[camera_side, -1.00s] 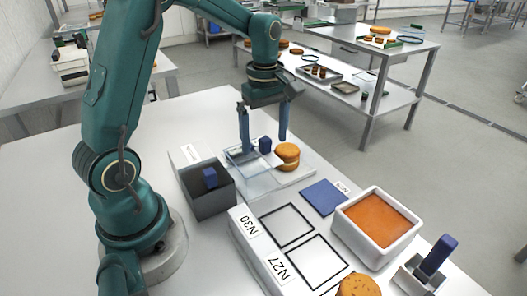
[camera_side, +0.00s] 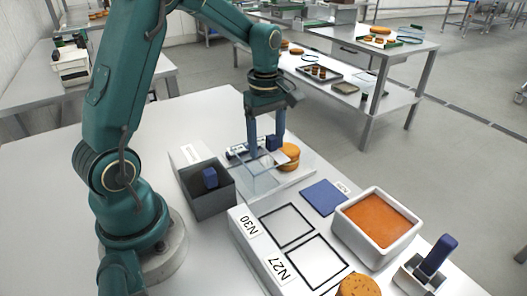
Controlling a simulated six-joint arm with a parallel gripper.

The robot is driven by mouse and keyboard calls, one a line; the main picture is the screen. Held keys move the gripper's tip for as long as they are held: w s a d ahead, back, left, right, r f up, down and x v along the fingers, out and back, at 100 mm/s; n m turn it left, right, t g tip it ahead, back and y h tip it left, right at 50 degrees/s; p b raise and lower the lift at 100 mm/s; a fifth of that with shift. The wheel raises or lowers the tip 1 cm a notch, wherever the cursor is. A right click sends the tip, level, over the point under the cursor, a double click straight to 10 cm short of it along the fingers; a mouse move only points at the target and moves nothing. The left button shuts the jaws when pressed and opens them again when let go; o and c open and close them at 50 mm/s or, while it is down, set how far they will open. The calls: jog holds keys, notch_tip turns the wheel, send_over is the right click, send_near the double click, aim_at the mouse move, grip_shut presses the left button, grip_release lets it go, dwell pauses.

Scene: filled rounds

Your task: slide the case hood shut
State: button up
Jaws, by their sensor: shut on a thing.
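The case hood (camera_side: 252,178) is a clear, see-through box on a pale base behind the middle of the table. A small dark blue knob (camera_side: 272,143) stands at its upper part. A stack of round golden biscuits (camera_side: 290,157) is at the right end of the base; whether the hood's edge covers any of it is hard to tell. My gripper (camera_side: 267,148) points down with one finger on each side of the knob and is shut on it. The fingers partly hide the hood's back.
A dark grey open bin (camera_side: 208,202) holding a blue block (camera_side: 209,177) stands just left of the hood. In front are a raised panel labelled N30 and N27 (camera_side: 246,238), a blue square (camera_side: 323,196), and a white tub (camera_side: 347,232) with orange filling. The left of the table is clear.

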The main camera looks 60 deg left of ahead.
aim_at(291, 148)
jog(key=shift+s+f, duration=0.3)
jog(key=shift+f, duration=0.15)
jog(key=shift+w, duration=3.7)
jog(key=o, duration=1)
notch_tip(291, 148, up, 7)
jog(key=shift+r, duration=0.1)
